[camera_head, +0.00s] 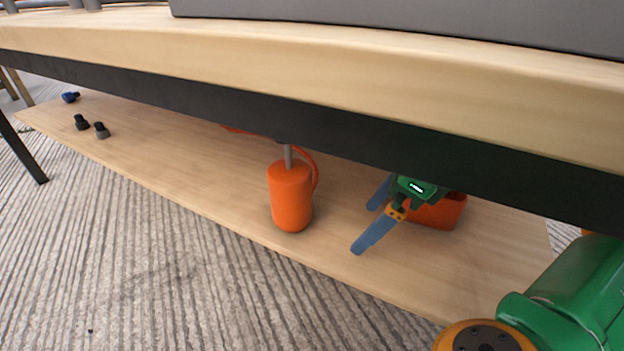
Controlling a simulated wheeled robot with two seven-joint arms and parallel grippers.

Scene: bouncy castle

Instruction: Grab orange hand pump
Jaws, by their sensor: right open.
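The orange hand pump (291,197) stands upright on the lower wooden shelf. It is an orange cylinder with a grey rod rising from its top and an orange hose on its right side. The upper part of the rod is hidden behind the table's dark edge. My right gripper (363,229) is just to the right of the pump, under the tabletop. Its two blue fingers are spread apart and point left, toward the pump, with a visible gap to it. Nothing is between the fingers. My left gripper is not in view.
The tabletop (300,65) with its dark edge beam hangs over the lower shelf (180,160). An orange box-like object (440,211) sits behind my right gripper. Small dark items (102,130) and a blue one (71,97) lie at the shelf's left end.

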